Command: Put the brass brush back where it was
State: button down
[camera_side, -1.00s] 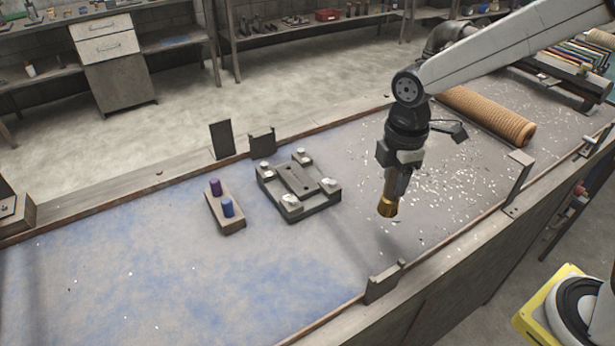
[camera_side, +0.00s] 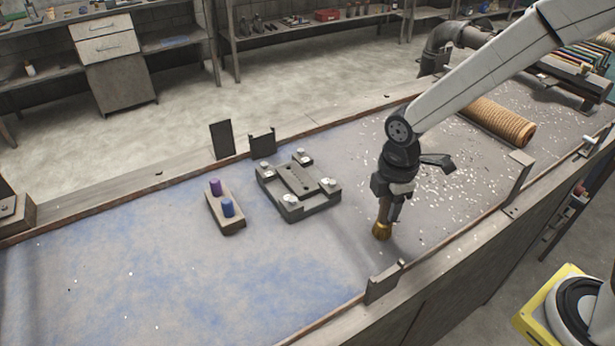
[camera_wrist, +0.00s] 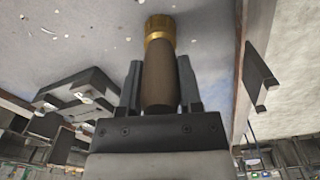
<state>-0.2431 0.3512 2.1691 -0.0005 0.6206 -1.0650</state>
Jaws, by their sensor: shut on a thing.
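The brass brush (camera_side: 382,231) has a brass-coloured head and a brown wooden handle. My gripper (camera_side: 386,208) is shut on the handle, with the brass head pointing down at the bench top in the side view. The head is close to the surface; I cannot tell whether it touches. In the wrist view the brush (camera_wrist: 160,75) sits between the two dark fingers of my gripper (camera_wrist: 160,85), its brass end away from the palm.
A dark clamp fixture (camera_side: 298,190) with bright bolts stands left of my gripper. Beyond it is a block (camera_side: 225,213) with purple and blue pegs. A bracket (camera_side: 384,282) stands at the near edge. A ribbed brown roll (camera_side: 500,122) and pale chips lie to the right.

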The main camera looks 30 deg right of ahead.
jog(key=shift+f, duration=0.1)
jog(key=shift+c, duration=1.3)
grip_release()
notch_tip(320, 180, up, 12)
jog(key=shift+r, duration=0.15)
